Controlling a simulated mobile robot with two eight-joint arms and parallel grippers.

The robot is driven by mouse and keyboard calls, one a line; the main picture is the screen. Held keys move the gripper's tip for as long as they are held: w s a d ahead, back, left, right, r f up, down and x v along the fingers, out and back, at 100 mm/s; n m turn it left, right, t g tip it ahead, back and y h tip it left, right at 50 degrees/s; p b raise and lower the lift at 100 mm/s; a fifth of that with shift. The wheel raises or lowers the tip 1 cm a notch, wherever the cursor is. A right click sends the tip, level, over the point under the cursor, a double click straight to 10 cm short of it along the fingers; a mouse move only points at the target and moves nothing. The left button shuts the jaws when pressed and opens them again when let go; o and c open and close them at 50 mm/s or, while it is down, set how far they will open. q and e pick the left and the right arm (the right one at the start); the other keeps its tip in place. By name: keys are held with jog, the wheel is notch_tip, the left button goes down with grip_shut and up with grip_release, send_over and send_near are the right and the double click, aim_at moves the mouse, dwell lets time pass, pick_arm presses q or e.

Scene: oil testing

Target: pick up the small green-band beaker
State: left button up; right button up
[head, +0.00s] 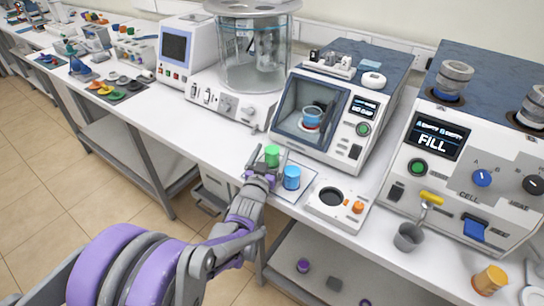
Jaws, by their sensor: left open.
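The small green-band beaker (272,154) stands on a pale mat (299,187) on the white bench. My left gripper (266,168) is open, right at the near side of the green beaker. Its fingers hide the beaker's lower part, and I cannot tell whether they touch it. A blue beaker (291,177) stands on the same mat, just right of the gripper. My right gripper is not in view.
A tester with an open chamber holding a blue cup (312,116) stands behind the mat. A small device with a dark round well (331,196) is to the right. A grey cup (408,237) and an orange cup (490,280) stand farther right.

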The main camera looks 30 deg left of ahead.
pick_arm(q)
grip_shut()
dwell(0.3)
jog(key=shift+r, duration=0.1)
notch_tip(320, 180, up, 10)
jog(key=p, duration=0.2)
dwell(0.5)
